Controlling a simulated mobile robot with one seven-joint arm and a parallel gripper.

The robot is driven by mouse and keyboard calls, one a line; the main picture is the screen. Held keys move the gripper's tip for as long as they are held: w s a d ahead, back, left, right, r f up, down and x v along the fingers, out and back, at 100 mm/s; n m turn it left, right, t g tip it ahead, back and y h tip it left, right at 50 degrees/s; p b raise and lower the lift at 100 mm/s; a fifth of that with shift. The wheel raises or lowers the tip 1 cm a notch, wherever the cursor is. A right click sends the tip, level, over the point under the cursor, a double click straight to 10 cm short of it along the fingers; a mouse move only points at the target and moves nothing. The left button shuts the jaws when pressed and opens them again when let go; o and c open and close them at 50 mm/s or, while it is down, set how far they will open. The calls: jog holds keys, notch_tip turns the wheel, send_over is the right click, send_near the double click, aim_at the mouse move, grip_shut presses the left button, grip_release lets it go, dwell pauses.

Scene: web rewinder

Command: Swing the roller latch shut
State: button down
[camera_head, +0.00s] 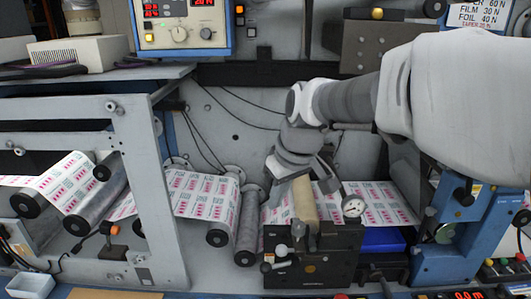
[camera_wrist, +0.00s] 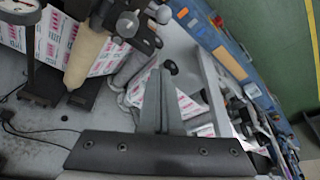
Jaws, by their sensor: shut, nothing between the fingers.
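A tan roller (camera_head: 305,200) sits in a black bracket (camera_head: 315,262) over the printed web, and it also shows in the wrist view (camera_wrist: 88,52). The bracket carries a latch with grey ball knobs (camera_head: 281,250). In the wrist view the latch and its knobs (camera_wrist: 127,24) are at the top, beyond and left of my fingertips. I cannot tell from these views how far the latch stands open. My gripper (camera_head: 270,195) is behind and left of the roller, pointing down. In the wrist view its fingers (camera_wrist: 161,72) are shut and empty, apart from the latch.
A round dial gauge (camera_head: 353,207) stands right of the roller. Dark rollers (camera_head: 249,228) carry the web to the left. A grey side frame (camera_head: 150,190) stands further left and a blue frame (camera_head: 465,232) at right. A control box (camera_head: 180,25) is above.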

jog(key=shift+w+a+f, duration=0.1)
jog(key=shift+f, duration=0.05)
notch_tip(320, 180, down, 10)
jog(key=shift+s+p, duration=0.25)
jog(key=shift+p, duration=0.2)
dwell(0.4)
jog(key=shift+d, duration=0.2)
jog(key=shift+b, duration=0.3)
jog(key=shift+s+d+n+b, duration=0.15)
jog(key=shift+d+n+b, duration=0.05)
jog(key=shift+n+b, duration=0.2)
